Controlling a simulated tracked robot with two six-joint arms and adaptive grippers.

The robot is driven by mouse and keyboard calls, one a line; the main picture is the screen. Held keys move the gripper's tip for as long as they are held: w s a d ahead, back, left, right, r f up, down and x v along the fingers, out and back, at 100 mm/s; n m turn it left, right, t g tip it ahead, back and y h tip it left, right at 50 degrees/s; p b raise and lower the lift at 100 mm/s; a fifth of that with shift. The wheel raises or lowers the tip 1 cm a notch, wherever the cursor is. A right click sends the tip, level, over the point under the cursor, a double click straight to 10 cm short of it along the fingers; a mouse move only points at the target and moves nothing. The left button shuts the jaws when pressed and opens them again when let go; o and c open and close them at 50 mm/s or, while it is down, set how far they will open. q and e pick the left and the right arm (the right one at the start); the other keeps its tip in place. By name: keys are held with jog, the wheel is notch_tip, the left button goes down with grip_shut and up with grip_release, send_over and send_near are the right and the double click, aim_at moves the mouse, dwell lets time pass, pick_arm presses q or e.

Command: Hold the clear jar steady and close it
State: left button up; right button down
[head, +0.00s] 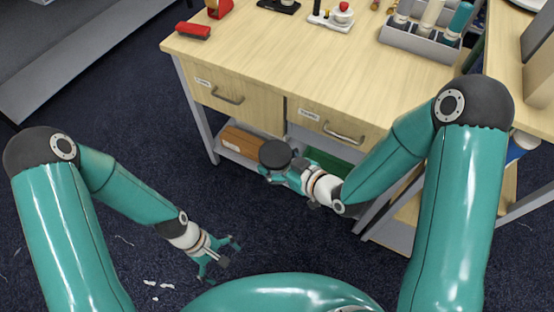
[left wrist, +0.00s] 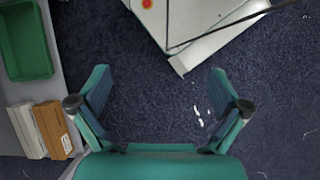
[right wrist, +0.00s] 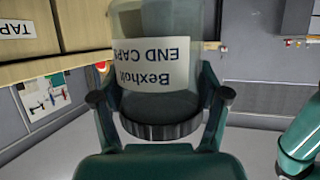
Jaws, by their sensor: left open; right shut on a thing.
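The clear jar (right wrist: 190,105) shows in the right wrist view, upside down in the picture. It has a white label reading "Bexholt END CAPS" and a dark ribbed lid (right wrist: 160,130) seated at its mouth; I cannot tell how tight the lid is. My right gripper (head: 272,170) is shut around the jar's sides. In the head view the round dark lid (head: 275,154) faces up and hides most of the jar, held in front of the workbench. My left gripper (head: 224,256) is open and empty, lower left over the floor; its spread fingers show in the left wrist view (left wrist: 160,88).
A wooden workbench (head: 300,70) with two labelled drawers stands ahead. A cardboard box (head: 243,143) and a green bin (head: 328,163) sit on its lower shelf. A red stapler-like item (head: 193,31) lies near the top's left corner. Pale scraps (head: 152,284) lie on the floor.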

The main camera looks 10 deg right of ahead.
pick_arm(q)
jog(key=w+d+r+n+g+y, duration=0.15)
jog(key=w+r+n+y, duration=0.45)
jog(key=w+r, duration=1.05)
jog(key=w+d+r+t, duration=0.1)
jog(key=w+d+r, duration=0.1)
jog(key=d+r, duration=0.1)
jog(key=w+d+r+t+h, duration=0.1)
jog(key=w+d+r, duration=0.1)
jog(key=d+r, duration=0.2)
jog(key=w+d+r+t, duration=0.1)
jog(key=w+d+r, duration=0.1)
jog(key=d+r, duration=0.2)
jog(key=shift+r+n+t+h, duration=0.3)
jog(key=shift+n+t+h, duration=0.05)
jog(key=shift+n+h, duration=0.05)
jog(key=d, duration=0.1)
jog(key=s+d+r, duration=0.1)
jog(key=shift+s+d+r+m, duration=0.1)
jog(key=shift+d+r+m, duration=0.1)
jog(key=shift+d+m, duration=0.15)
jog(key=shift+s+d+r+t, duration=0.2)
jog(key=shift+d+t, duration=0.1)
jog(key=shift+d, duration=0.15)
jog(key=shift+f, duration=0.1)
